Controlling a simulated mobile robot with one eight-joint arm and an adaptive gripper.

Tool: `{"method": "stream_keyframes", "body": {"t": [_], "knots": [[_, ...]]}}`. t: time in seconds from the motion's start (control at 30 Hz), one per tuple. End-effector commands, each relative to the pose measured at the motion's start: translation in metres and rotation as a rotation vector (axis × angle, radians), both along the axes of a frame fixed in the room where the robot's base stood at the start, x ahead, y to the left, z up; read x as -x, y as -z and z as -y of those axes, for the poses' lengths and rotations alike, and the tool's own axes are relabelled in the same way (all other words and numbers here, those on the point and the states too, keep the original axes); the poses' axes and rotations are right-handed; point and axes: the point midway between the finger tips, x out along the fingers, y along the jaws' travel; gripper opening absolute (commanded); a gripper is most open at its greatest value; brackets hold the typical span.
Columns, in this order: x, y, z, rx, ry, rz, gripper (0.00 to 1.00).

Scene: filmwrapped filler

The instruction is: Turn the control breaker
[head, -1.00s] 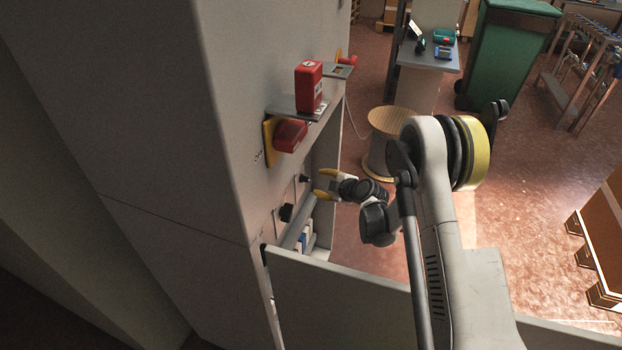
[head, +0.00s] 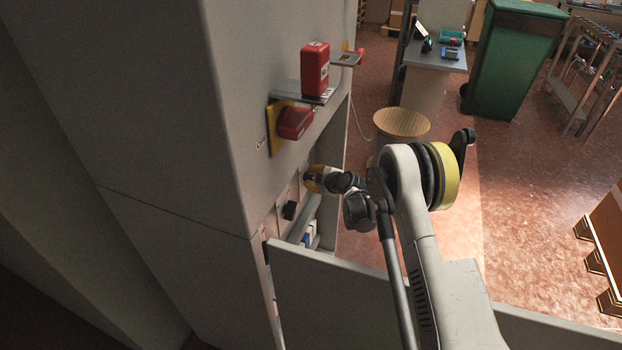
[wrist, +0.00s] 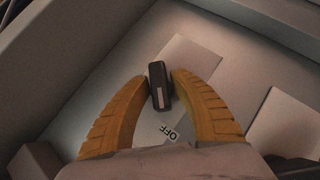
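The control breaker is a small black knob (wrist: 159,85) with a pale stripe on its face, set on a light panel inside the cabinet. An OFF label (wrist: 171,132) is beside it in the wrist view. My gripper (wrist: 159,78) has its two yellow fingers closed in on either side of the knob; any small gap at the fingertips is hard to see. In the head view my gripper (head: 310,178) reaches into the open compartment and hides this knob.
Another black knob (head: 289,210) is nearer on the same panel. A red rotary switch (head: 295,122) on a yellow plate and a red box (head: 315,68) on a shelf are above. The open cabinet door (head: 350,285) stands below my arm.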

Motion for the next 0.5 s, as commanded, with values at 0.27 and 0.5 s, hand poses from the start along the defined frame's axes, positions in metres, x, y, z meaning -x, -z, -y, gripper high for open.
{"method": "stream_keyframes", "body": {"t": [0.27,0.5], "knots": [[0.0001,0.0000,0.0000,0.000,0.000,0.000,0.00],[-0.0001,-0.0006,0.0002,-0.010,-0.001,-0.026,0.00]]}}
